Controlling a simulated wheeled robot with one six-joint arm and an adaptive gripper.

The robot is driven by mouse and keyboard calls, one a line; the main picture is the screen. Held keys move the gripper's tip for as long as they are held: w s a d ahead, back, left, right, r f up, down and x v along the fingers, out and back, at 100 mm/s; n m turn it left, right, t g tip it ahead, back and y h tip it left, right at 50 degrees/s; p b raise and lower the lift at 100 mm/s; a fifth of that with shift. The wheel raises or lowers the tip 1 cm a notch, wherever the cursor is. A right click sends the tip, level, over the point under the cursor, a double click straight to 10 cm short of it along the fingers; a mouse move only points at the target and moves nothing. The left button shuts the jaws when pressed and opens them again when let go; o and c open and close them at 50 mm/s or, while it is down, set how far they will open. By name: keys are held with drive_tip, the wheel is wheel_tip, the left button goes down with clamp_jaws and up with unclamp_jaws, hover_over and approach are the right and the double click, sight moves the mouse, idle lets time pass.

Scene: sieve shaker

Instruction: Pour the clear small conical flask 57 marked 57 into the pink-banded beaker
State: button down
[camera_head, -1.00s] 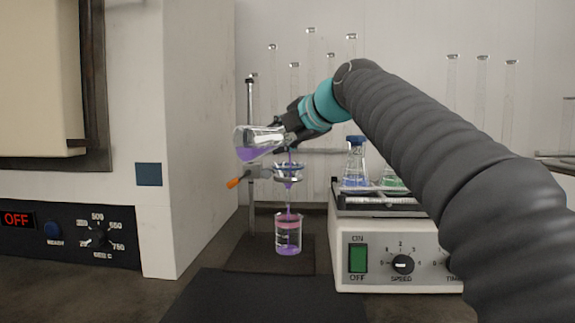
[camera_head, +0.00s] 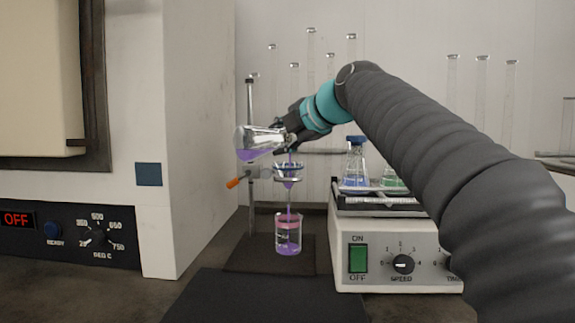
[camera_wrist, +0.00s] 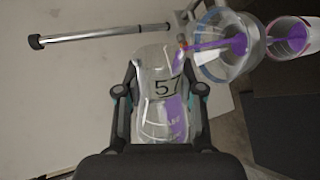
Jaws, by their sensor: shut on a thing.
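The clear conical flask 57 (camera_head: 258,140) is tilted on its side above a glass funnel, with purple liquid in it. In the wrist view the flask (camera_wrist: 160,105) shows its mark 57. My gripper (camera_head: 288,132) is shut on it; in the wrist view its fingers (camera_wrist: 160,95) lie on both sides of the flask. A purple stream runs from the flask mouth into the funnel (camera_head: 289,170) and on down into the pink-banded beaker (camera_head: 288,238). The beaker stands upright below the funnel and holds some purple liquid. The wrist view also shows the funnel (camera_wrist: 215,62) and beaker (camera_wrist: 285,45).
A stand rod (camera_head: 250,110) with an orange-ended clamp (camera_head: 233,183) holds the funnel. A shaker (camera_head: 385,255) with capped flasks (camera_head: 356,165) stands right. A furnace (camera_head: 70,235) stands left. A dark mat (camera_head: 262,298) lies clear in front. Tall glass tubes (camera_head: 311,70) stand behind.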

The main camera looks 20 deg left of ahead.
drive_tip(key=shift+f, duration=0.2)
idle(1.1)
drive_tip(key=shift+w+d+r+m+g+y+p, duration=0.2)
drive_tip(key=shift+m+g+y+p, duration=0.25)
drive_tip(key=shift+m, duration=0.35)
idle(2.1)
